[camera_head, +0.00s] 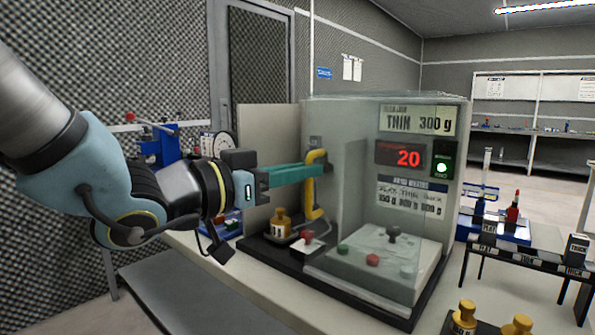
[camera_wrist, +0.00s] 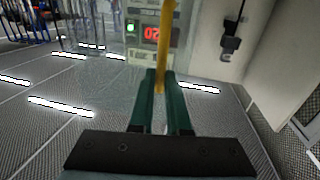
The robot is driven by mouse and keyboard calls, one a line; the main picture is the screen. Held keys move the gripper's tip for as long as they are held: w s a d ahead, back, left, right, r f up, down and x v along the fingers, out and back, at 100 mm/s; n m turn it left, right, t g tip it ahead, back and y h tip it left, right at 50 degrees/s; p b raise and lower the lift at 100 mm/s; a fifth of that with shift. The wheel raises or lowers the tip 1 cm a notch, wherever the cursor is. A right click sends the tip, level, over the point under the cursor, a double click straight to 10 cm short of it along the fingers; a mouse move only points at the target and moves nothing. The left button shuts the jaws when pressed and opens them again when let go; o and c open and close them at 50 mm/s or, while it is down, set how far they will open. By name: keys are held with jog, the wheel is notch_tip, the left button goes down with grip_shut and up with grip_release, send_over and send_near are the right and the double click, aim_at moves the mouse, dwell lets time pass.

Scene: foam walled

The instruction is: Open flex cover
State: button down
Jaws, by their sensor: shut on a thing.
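The flex cover (camera_head: 345,125) is a clear, see-through box part around the left side of the test machine in the head view. A yellow upright handle (camera_head: 311,196) stands on its left side. My gripper (camera_head: 322,172) reaches in from the left with its teal fingers shut on the handle's upper part. In the wrist view the yellow handle (camera_wrist: 168,38) runs between the two fingers (camera_wrist: 161,85). Part of the handle is hidden behind the fingers. How far the cover stands open I cannot tell.
The machine's panel shows a red 20 (camera_head: 401,156) and a lit green button (camera_head: 442,168). A brass weight (camera_head: 281,226) and a small red-topped block (camera_head: 306,240) stand on the dark base. A pale panel (camera_head: 268,150) stands behind my fingers. More weights (camera_head: 465,316) are at lower right.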

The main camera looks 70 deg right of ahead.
jog(key=c, duration=0.9)
grip_release()
jog(key=shift+w, duration=0.1)
jog(key=v, duration=1)
jog(key=shift+a+b, duration=0.3)
jog(key=shift+a, duration=0.1)
jog(key=shift+w, duration=0.1)
